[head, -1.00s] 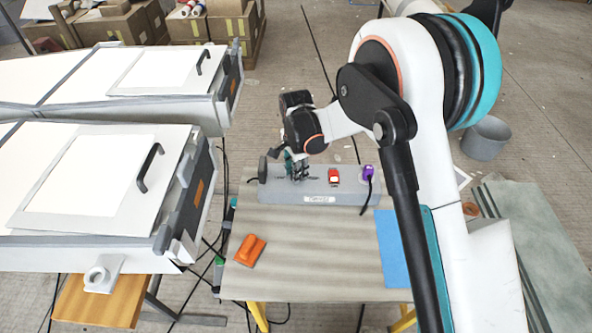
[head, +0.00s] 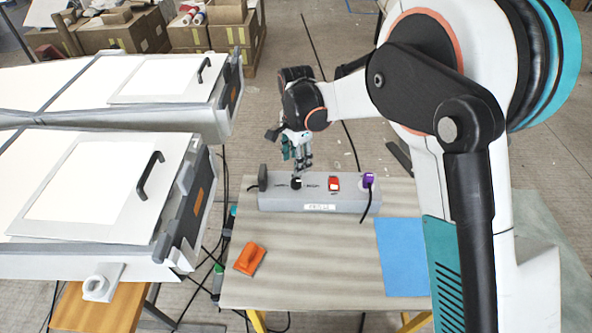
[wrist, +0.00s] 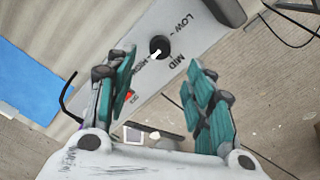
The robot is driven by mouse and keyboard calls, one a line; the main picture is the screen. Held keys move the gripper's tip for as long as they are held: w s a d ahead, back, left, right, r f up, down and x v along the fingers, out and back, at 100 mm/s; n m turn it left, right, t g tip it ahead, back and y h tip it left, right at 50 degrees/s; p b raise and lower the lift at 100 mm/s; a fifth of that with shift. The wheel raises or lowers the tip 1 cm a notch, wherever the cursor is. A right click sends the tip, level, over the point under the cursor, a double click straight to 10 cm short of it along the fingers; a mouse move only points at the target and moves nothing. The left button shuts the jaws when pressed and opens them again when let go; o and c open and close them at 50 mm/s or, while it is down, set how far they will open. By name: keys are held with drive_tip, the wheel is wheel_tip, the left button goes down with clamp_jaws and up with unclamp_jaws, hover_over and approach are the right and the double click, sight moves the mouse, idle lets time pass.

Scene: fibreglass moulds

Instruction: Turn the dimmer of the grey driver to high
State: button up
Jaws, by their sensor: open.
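The grey driver (head: 340,201) is a long box lying across the back of the table. Its round black dimmer knob (head: 296,183) is near the left end; it also shows in the wrist view (wrist: 159,44). The knob's white mark slants lower-left there, toward the label on the red-switch side, which looks like HIGH and is partly hidden by a finger.
A red switch (head: 334,184) and a purple plug (head: 368,180) with a black cable are on the driver's right half. An orange block (head: 250,258) and a blue sheet (head: 401,256) lie on the table (head: 315,270). White moulds (head: 90,190) stand left.

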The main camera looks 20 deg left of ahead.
drive_tip(key=shift+r, duration=1.65)
